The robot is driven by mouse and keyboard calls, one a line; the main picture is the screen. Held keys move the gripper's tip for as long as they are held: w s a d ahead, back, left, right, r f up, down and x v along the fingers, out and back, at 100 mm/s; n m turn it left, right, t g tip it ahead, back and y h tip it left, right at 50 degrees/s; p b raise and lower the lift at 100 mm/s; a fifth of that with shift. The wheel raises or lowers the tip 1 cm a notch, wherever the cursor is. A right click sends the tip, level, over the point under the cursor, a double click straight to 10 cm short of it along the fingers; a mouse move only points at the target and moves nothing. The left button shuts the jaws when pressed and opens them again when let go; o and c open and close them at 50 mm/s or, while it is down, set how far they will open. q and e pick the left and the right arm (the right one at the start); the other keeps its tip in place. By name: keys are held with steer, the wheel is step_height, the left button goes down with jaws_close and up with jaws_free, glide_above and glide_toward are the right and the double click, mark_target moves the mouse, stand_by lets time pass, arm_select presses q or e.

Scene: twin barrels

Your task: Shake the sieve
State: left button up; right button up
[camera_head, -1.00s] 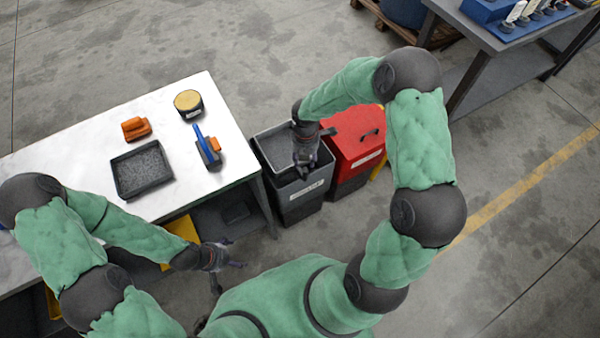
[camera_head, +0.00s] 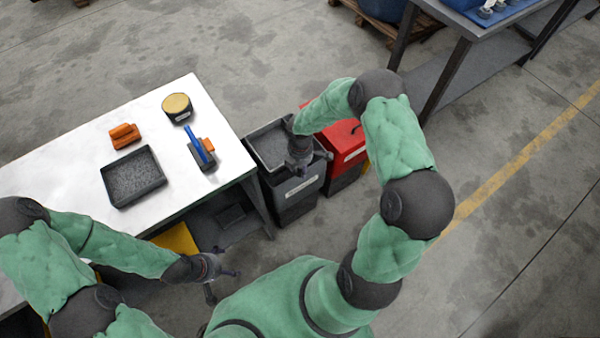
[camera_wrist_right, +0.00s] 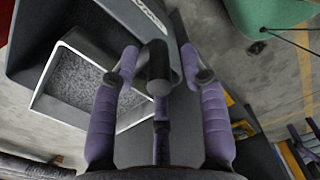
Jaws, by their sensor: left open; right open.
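A square black tray with a speckled grey bottom (camera_head: 133,192) lies on the white table; it may be the sieve, but I cannot tell for sure. A grey bin (camera_head: 292,196) stands on the floor at the table's right end, with speckled grey material in its open top. My right gripper (camera_head: 312,165) is open over the bin's front right part. My left gripper (camera_head: 222,284) is open and empty, low in front of the table.
A red bin (camera_head: 346,146) stands just right of the grey one. On the table (camera_head: 60,165) are a round tan-topped container (camera_head: 177,106), an orange item (camera_head: 124,135) and a blue-handled tool (camera_head: 195,145). Another table (camera_head: 455,30) stands at the upper right. The floor at right is clear.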

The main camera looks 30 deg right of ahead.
steer(key=shift+f+b, duration=0.35)
steer(key=shift+f, duration=1.05)
jaws_close()
steer(key=d+p, duration=0.1)
steer(key=d, duration=0.5)
steer(key=shift+w+d, duration=0.15)
steer(key=shift+w, duration=0.15)
steer(key=shift+c, duration=0.4)
jaws_free()
steer(key=shift+d, duration=0.1)
steer(key=shift+o, duration=0.4)
